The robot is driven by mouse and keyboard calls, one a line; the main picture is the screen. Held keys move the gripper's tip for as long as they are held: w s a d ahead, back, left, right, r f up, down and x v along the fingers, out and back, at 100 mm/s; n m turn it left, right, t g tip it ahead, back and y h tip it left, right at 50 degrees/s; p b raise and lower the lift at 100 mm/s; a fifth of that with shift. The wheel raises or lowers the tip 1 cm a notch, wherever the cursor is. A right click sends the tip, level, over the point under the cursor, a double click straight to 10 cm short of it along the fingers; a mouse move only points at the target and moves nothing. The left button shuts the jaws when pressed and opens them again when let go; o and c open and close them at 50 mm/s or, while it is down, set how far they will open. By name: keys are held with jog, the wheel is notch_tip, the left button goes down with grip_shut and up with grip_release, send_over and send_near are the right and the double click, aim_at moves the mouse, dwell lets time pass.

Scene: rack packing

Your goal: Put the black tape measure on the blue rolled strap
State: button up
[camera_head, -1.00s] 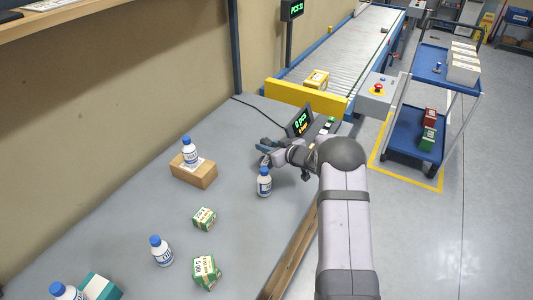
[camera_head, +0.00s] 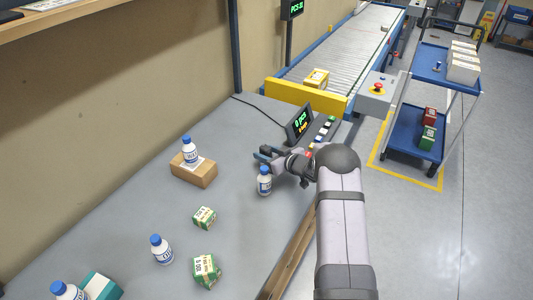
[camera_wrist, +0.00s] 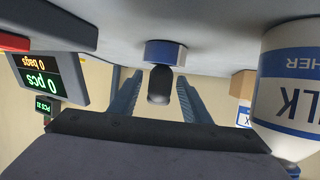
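In the wrist view, which is upside down, a small round blue-and-silver piece (camera_wrist: 165,52), which may be the blue rolled strap, rests on the table. A small black piece (camera_wrist: 160,86) shows against it, on its upper side; it may be the black tape measure. I cannot be sure of either. My gripper (camera_wrist: 160,92) has one finger on each side of the black piece, with gaps visible on both sides. In the head view, my gripper (camera_head: 262,153) is low over the table, just behind a milk bottle; neither piece can be made out there.
The blue-capped milk bottle (camera_head: 264,184) stands close beside my gripper and also shows large in the wrist view (camera_wrist: 288,95). A display panel (camera_head: 300,122) stands behind. A cardboard box (camera_head: 196,176) with a bottle on it and green cartons (camera_head: 204,217) are to the left.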

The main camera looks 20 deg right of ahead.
jog(key=shift+r, duration=0.1)
jog(key=shift+r, duration=0.2)
jog(key=shift+s+d, duration=0.1)
jog(key=shift+s, duration=0.05)
jog(key=b+v, duration=0.1)
jog(key=v, duration=1)
jog(key=shift+s+r, duration=0.15)
jog(key=shift+s, duration=0.1)
jog(key=shift+d, duration=0.15)
jog(key=s+a+m+g+h, duration=0.1)
jog(key=s+a+g, duration=0.2)
jog(key=s, duration=0.8)
jog(key=s+a+m+g+h, duration=0.2)
jog(key=s+a+g, duration=0.2)
jog(key=s, duration=0.8)
jog(key=s+a+m+g+h, duration=0.1)
jog(key=s+a+g, duration=0.3)
jog(key=s, duration=0.8)
jog(key=shift+s+a+g+h, duration=0.2)
jog(key=shift+g+h, duration=0.3)
jog(key=shift+g, duration=0.3)
